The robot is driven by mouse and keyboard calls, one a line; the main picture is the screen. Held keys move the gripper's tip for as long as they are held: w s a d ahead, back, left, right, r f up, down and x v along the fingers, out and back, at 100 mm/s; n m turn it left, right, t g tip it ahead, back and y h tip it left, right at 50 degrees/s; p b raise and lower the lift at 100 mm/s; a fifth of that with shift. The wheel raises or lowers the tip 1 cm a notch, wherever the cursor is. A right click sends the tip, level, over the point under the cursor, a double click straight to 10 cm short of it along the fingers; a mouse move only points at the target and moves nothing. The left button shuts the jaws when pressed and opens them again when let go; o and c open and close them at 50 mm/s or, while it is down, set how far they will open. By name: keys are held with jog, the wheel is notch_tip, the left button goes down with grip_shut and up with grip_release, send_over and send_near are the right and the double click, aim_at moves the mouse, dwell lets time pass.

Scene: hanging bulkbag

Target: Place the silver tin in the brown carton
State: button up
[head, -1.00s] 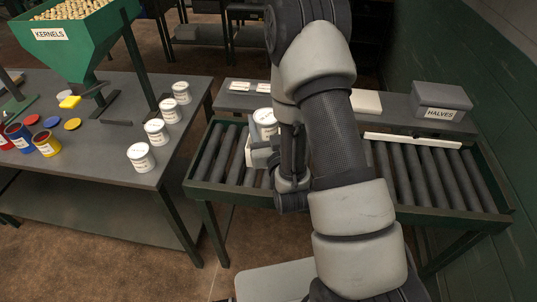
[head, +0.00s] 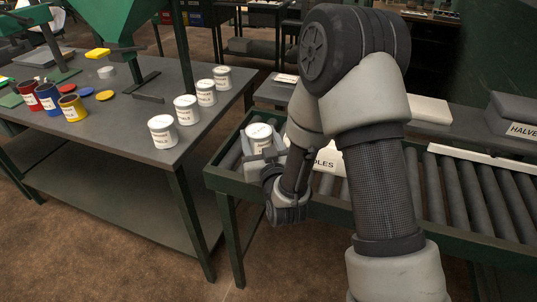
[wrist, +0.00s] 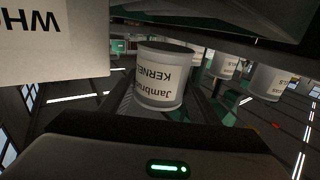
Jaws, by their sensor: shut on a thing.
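A silver-grey tin (head: 259,134) with a white label is held in my gripper (head: 262,150). In the wrist view the tin (wrist: 160,78) fills the middle, between the two fingers, and its KERNELS label appears upside down. My gripper is shut on it over the left end of the roller conveyor. I cannot make out a brown carton. A white panel (head: 329,160) whose letters end in "OLES" stands just right of my gripper, partly hidden by my arm. It shows in the wrist view as a white panel (wrist: 50,45) with "WH".
Several similar tins (head: 186,109) stand in a row on the left table (head: 120,135). Red, blue and yellow cans (head: 48,98) stand further left. The roller conveyor (head: 480,190) runs right. A grey box marked HALVES (head: 518,115) sits behind it. A gap separates table and conveyor.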

aim_at(260, 150)
jog(key=shift+f+b, duration=0.45)
jog(key=shift+f, duration=1.8)
jog(key=shift+f, duration=0.2)
jog(key=o, duration=1.2)
jog(key=shift+r, duration=0.1)
